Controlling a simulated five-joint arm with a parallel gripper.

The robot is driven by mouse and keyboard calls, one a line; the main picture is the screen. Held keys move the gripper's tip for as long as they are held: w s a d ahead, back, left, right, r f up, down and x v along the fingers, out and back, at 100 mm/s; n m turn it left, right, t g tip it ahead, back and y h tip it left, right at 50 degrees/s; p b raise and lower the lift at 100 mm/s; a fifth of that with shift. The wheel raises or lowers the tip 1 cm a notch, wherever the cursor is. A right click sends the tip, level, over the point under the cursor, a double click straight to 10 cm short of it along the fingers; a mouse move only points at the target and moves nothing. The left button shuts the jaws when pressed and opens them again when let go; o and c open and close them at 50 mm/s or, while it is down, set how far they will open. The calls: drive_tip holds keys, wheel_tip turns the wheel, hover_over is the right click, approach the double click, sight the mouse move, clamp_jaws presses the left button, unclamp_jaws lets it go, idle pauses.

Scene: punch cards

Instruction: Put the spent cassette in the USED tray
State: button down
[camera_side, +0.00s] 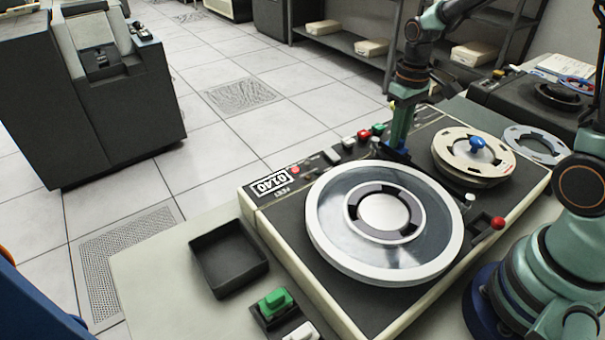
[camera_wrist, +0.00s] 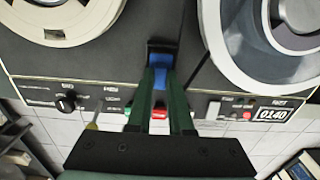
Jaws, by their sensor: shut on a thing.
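My gripper (camera_side: 398,143) points down at the tape machine (camera_side: 262,215), between its two reels. In the wrist view my gripper's green fingers (camera_wrist: 160,88) are shut on a small blue piece (camera_wrist: 160,73), which I take to be the spent cassette. The blue piece is at a small black slot or holder (camera_wrist: 161,46) on the deck; I cannot tell whether it is still seated there. An empty black open tray (camera_side: 229,259) lies left of the machine in the side view. No USED label is readable on it.
A large reel with a white rim (camera_side: 452,255) and a smaller cream reel with a blue knob (camera_side: 470,155) take up the deck. A red-topped lever (camera_side: 497,223) stands at right. A holder with a green block (camera_side: 275,301) sits near the tray. The bench left of the tray is clear.

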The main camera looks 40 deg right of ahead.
idle(0.4)
drive_tip(key=shift+r, duration=3)
drive_tip(key=shift+r, duration=0.1)
